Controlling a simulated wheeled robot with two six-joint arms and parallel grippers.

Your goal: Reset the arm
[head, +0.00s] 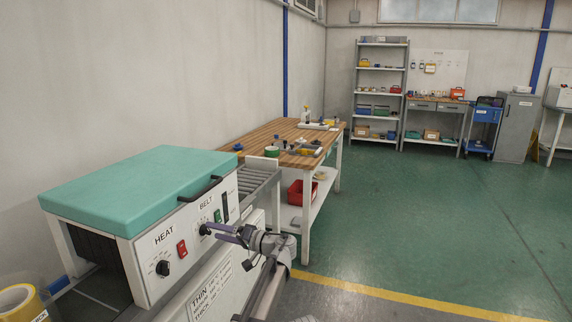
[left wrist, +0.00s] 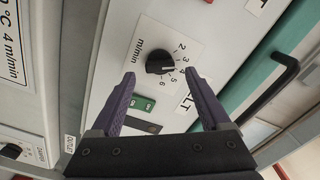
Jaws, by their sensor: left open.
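My left gripper (head: 208,230) is at the front panel of the teal-topped heat machine (head: 135,185), by the BELT controls. In the left wrist view its purple fingers (left wrist: 158,76) are spread open with nothing between the pads. The black belt-speed knob (left wrist: 160,60) is just beyond the fingertips, between their lines. Its dial reads m/min with numbers from 2 to 6, and its white mark points toward the middle numbers; the exact value is unclear. A green switch (left wrist: 142,103) is below the knob. My right gripper is in neither view.
The HEAT knob (head: 163,268) and a red switch (head: 182,249) are left of the gripper. A black handle (head: 200,190) juts out above. A roller conveyor (head: 258,178) leads to a wooden bench (head: 270,138). Open green floor (head: 420,220) is at right.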

